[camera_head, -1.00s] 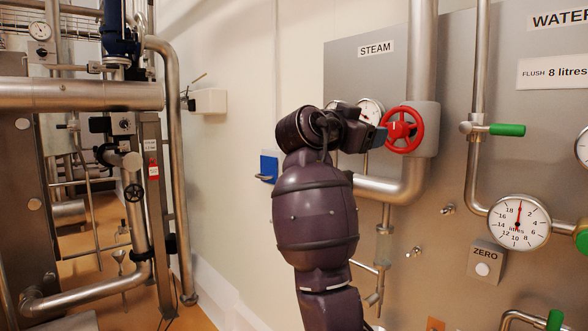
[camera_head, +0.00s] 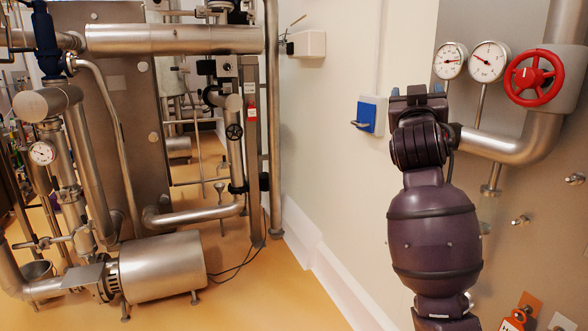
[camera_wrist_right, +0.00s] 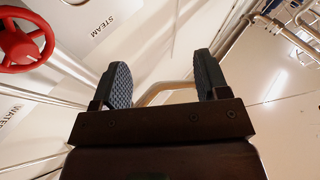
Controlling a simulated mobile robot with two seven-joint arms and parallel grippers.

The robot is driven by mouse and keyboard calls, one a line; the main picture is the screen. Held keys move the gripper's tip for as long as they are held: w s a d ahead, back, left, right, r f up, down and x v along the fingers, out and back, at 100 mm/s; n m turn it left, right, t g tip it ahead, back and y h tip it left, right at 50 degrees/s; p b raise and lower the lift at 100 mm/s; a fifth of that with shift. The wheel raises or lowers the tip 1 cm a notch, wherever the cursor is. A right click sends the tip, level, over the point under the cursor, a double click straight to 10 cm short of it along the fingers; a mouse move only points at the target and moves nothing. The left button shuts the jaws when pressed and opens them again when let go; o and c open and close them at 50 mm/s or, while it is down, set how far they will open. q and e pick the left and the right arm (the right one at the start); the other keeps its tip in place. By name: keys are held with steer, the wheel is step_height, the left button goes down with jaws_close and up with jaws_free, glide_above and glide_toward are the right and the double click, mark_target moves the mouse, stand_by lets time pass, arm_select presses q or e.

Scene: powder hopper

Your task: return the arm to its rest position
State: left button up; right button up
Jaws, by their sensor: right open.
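My right arm rises from the lower right in the head view. Its gripper (camera_head: 418,92) is at the top of the raised arm, in front of the pale wall and left of the red handwheel (camera_head: 534,77). In the right wrist view the gripper (camera_wrist_right: 161,78) has its two dark ribbed fingers wide apart with nothing between them. The red handwheel also shows at the upper left of the right wrist view (camera_wrist_right: 22,45), clear of the fingers. My left gripper is not in either view.
Two gauges (camera_head: 488,61) and a steel steam pipe (camera_head: 505,145) are right of the gripper. A blue switch (camera_head: 366,115) is on the wall close to its left. Pipework and a steel motor (camera_head: 162,266) stand at left. The floor (camera_head: 270,285) between is clear.

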steer(key=s+f+n+g+y, duration=0.1)
steer(key=s+f+n+y, duration=0.15)
steer(key=f, duration=0.85)
steer(key=s+f+n+g+y, duration=0.1)
steer(key=s+f+y, duration=0.25)
steer(key=f, duration=0.85)
steer(key=s+f+n+g+y, duration=0.15)
steer(key=s+f, duration=0.25)
steer(key=f, duration=0.7)
steer(key=s+d+f+m+g, duration=0.1)
steer(key=s+d+f+g, duration=0.1)
steer(key=s+f, duration=1.1)
steer(key=s+d+f+m+g, duration=0.1)
steer(key=s+f+g, duration=0.3)
steer(key=s+f, duration=0.9)
steer(key=s+d, duration=0.1)
steer(key=s, duration=0.3)
steer(key=shift+s+f+g, duration=0.3)
steer(key=shift+f+g, duration=0.05)
steer(key=shift+f, duration=0.05)
